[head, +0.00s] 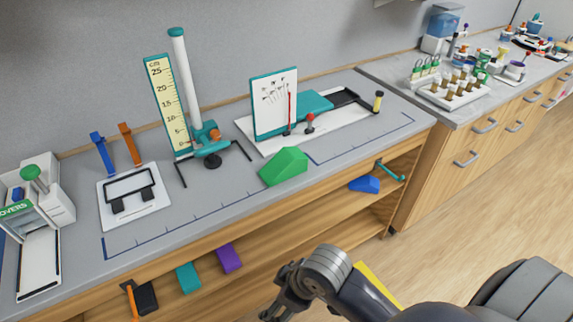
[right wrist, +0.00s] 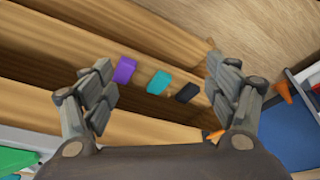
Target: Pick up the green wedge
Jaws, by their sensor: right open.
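The green wedge (head: 284,166) sits on the grey counter, near its front edge, in front of the white board with the teal frame. A green shape at the lower left of the right wrist view (right wrist: 16,160), cut off by the frame edge, looks like the same wedge. My right gripper (head: 280,296) is in front of the counter, below and apart from the wedge. In the right wrist view its fingers (right wrist: 160,85) are spread wide with nothing between them, facing the shelf. My left gripper is not in view.
The shelf below holds a purple block (head: 229,259), a teal block (head: 188,277), a black block (head: 146,298) and a blue wedge (head: 364,184). A ruler stand (head: 190,100) is behind and left of the green wedge.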

